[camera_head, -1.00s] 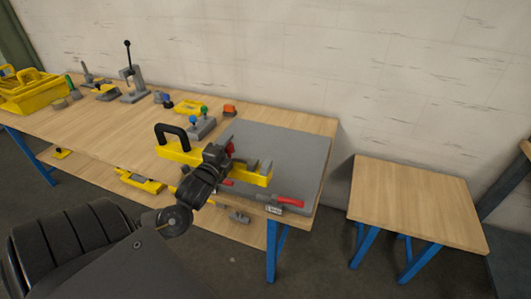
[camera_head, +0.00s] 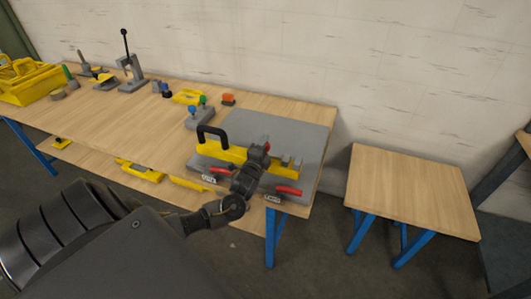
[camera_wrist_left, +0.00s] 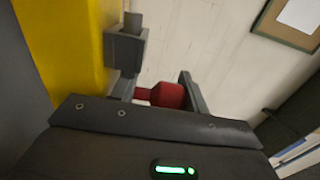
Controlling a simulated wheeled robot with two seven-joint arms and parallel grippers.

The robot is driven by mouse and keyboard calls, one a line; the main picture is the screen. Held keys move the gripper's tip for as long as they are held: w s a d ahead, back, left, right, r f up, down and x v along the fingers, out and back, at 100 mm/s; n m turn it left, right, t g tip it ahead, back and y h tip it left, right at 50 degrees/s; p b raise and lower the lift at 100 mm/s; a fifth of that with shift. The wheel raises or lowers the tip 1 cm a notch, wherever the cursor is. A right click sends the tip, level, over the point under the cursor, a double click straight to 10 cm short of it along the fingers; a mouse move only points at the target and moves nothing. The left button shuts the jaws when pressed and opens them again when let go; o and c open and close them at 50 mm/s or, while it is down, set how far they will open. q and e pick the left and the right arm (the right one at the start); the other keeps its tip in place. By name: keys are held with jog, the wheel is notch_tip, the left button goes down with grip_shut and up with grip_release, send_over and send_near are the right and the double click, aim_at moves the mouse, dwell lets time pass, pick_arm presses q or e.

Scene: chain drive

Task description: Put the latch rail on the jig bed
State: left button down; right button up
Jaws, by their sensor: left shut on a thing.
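The latch rail (camera_head: 228,155) is a long yellow bar with a black arched handle and grey blocks at its right end. My left gripper (camera_head: 258,158) is shut on it right of the handle. In the left wrist view, the yellow rail (camera_wrist_left: 68,45) fills the left side and a red piece (camera_wrist_left: 166,95) shows by the fingers. The jig bed (camera_head: 203,164) is a low grey bed with red levers and white labels, at the table's front right. The rail is over it and hides much of it; I cannot tell whether they touch. My right gripper is out of view.
A grey plate (camera_head: 290,135) lies behind the rail. A grey block with blue and green knobs (camera_head: 199,117) stands left of it. A lever press (camera_head: 131,75) and a yellow tote (camera_head: 32,85) stand farther left. A side table (camera_head: 410,185) at the right is bare.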

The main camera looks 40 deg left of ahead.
pick_arm(q)
jog(key=shift+w+d+f, duration=0.15)
jog(key=shift+w+f, duration=0.05)
jog(key=shift+w, duration=0.05)
jog(key=shift+w+f+p, duration=0.1)
jog(key=shift+f+p, duration=0.3)
jog(key=shift+f, duration=1.25)
jog(key=c, duration=0.7)
grip_release()
jog(key=shift+d, duration=0.1)
jog(key=shift+f, duration=0.1)
jog(key=shift+s+d+f, duration=0.1)
jog(key=shift+s+d, duration=0.05)
jog(key=shift+s, duration=0.25)
jog(key=b+v, duration=0.1)
jog(key=v, duration=1)
jog(key=shift+s, duration=0.15)
